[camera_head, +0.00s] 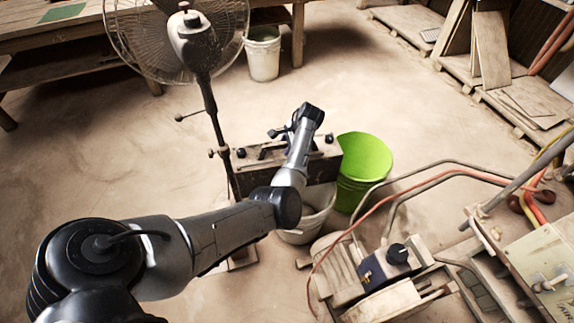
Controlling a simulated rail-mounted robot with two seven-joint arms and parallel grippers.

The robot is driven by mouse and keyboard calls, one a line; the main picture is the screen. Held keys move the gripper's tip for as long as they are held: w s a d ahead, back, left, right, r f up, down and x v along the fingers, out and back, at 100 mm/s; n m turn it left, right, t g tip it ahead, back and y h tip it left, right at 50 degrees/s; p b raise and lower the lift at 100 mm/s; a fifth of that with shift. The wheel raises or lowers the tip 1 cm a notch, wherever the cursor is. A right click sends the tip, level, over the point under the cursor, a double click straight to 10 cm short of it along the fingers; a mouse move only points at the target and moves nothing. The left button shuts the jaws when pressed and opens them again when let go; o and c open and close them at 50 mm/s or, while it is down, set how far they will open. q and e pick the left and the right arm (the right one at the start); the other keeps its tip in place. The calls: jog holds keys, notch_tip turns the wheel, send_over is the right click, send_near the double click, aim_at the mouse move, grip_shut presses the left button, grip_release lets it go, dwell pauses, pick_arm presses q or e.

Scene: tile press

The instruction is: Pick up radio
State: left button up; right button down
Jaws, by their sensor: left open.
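A brown, boxy object with dark knobs on top, which looks like the radio (322,165), stands near the middle of the camera_head view. It is beside the fan's pole and above a white bucket; what supports it is hidden. My left arm comes in from the lower left and crosses in front of it, hiding part of it. My left gripper (279,131) is open at the far upper edge of the radio. It looks empty, and I cannot tell whether it touches the radio. My right gripper is out of view.
A standing fan (190,35) rises just left of the radio. A green bucket (364,160) and a white bucket (310,222) are close on the right and below. A compressor-like machine (385,268) with hoses fills the lower right. Floor is clear at left.

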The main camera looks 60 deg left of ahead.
pick_arm(q)
jog(key=shift+f, duration=0.1)
dwell(0.3)
grip_shut()
dwell(0.4)
dwell(0.8)
jog(key=shift+r, duration=0.2)
